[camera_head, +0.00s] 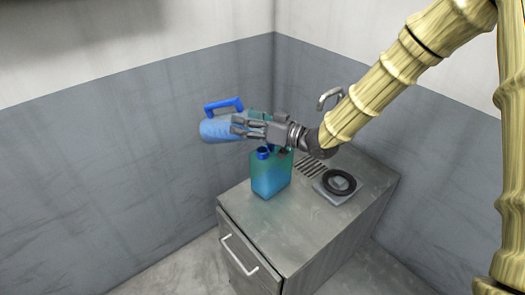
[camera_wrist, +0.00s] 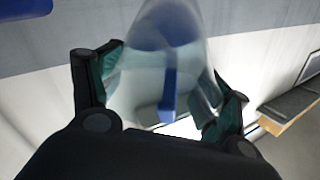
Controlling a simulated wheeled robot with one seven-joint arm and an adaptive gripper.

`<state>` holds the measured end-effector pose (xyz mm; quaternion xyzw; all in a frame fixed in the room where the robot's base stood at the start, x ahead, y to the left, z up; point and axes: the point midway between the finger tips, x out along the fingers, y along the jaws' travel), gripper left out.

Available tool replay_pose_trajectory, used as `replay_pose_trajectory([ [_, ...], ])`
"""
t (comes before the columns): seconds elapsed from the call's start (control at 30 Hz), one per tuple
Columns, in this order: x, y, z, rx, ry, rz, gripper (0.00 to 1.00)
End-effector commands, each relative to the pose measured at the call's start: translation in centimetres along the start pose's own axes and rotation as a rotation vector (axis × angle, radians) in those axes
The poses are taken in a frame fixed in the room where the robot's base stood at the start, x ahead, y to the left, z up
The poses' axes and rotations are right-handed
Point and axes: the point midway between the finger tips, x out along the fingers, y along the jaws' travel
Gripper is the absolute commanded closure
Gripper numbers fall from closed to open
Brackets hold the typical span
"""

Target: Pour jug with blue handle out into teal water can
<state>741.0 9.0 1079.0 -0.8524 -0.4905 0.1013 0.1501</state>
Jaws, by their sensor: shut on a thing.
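The jug with the blue handle (camera_head: 216,128) is light blue and see-through. It lies tipped far over on its side in the air, with the handle on top, up and left of the teal water can (camera_head: 270,178). The can stands upright on the metal cabinet, and its blue-rimmed opening is below my gripper (camera_head: 240,127). My gripper is shut on the jug's body. In the wrist view the clear jug (camera_wrist: 150,75) is between my fingers (camera_wrist: 160,100). I cannot see any liquid stream.
The grey metal cabinet (camera_head: 312,220) has a drawer front with a white handle. A square piece with a dark ring (camera_head: 339,182), a slotted vent and a curved metal tap (camera_head: 329,98) are on the right. Grey-and-white walls (camera_head: 130,130) close off the back and left.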

Motion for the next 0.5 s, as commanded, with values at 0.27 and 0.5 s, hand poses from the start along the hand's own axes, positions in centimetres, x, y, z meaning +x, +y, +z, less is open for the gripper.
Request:
replay_pose_trajectory([
  [0.27, -0.08, 0.05, -0.03, 0.003, 0.015, -0.005, 0.93],
  [0.5, -0.31, 0.03, -0.17, 0.009, 0.055, -0.021, 0.93],
])
